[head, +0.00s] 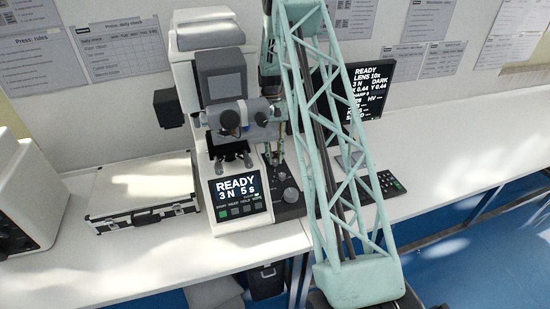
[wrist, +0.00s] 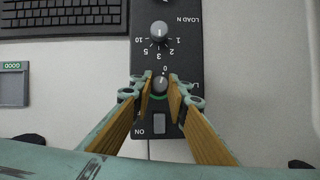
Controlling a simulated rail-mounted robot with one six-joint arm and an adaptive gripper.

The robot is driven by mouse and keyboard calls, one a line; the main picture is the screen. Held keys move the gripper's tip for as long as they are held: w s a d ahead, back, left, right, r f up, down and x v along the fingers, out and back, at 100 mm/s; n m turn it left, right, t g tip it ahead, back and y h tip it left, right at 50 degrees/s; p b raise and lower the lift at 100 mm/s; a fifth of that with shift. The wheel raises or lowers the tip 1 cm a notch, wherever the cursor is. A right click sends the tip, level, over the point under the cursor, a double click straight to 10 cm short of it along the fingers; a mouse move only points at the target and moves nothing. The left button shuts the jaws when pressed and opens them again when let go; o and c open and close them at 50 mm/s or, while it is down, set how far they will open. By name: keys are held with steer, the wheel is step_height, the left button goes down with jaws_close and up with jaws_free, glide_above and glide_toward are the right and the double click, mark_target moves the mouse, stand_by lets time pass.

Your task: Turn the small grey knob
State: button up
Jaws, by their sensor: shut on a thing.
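The small grey knob (wrist: 160,84) is on a dark control panel (wrist: 178,62) in the wrist view, with a "0" mark above it and a green arc below. My gripper (wrist: 160,86) has its two wood-coloured fingers on either side of the knob, shut on it. In the head view my gripper (head: 274,156) is low over the panel beside the tester, and I cannot make out the small knob there. A larger grey LOAD N knob (wrist: 159,30) with numbers around it is farther up the panel; its pointer is hard to read.
A pale rocker switch (wrist: 159,123) marked ON is below the small knob. A keyboard (wrist: 62,16) is left of the panel. The hardness tester (head: 222,85) shows READY, 3 N, 5 s on its screen (head: 238,193). A monitor (head: 362,92) stands behind my arm.

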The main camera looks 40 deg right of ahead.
steer(key=o, duration=0.9)
steer(key=shift+r, duration=0.1)
steer(key=shift+v, duration=5.9)
